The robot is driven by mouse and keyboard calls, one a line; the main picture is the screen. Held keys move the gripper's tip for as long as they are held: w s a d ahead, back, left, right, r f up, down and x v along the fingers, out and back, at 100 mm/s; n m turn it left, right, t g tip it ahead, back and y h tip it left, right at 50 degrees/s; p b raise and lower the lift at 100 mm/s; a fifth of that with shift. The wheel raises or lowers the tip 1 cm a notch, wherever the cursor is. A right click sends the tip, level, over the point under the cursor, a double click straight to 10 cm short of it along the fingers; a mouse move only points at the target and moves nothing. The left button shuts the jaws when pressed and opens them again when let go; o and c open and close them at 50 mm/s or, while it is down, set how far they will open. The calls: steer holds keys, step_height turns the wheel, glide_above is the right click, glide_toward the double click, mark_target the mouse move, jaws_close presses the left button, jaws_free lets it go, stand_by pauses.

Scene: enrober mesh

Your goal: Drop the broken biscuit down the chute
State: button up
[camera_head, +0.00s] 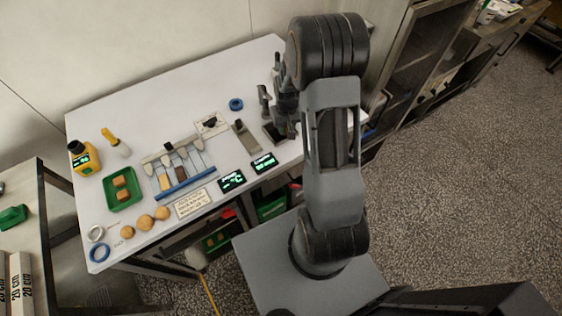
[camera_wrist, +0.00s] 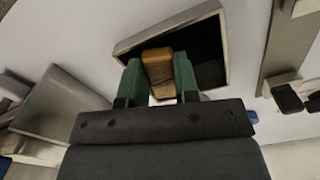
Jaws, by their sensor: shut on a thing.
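In the wrist view, my gripper (camera_wrist: 158,88) has its two green fingers shut on a golden-brown biscuit piece (camera_wrist: 158,66). The biscuit is gripped between the fingertips and shows in front of a dark rectangular opening with a pale metal rim, the chute (camera_wrist: 213,12). I cannot tell how high the biscuit is above the opening. In the head view, my gripper (camera_head: 283,125) is at the right end of the white table, mostly hidden by my arm, and the biscuit cannot be made out. The chute (camera_head: 271,136) shows partly there.
The table's back middle is clear.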

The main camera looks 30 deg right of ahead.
steer(key=o, duration=0.8)
steer(key=shift+a, duration=0.1)
steer(key=shift+r, duration=0.1)
step_height(320, 180, up, 14)
steer(key=shift+a+f+b, duration=0.1)
steer(key=shift+f+b, duration=0.05)
steer(key=shift+b, duration=0.6)
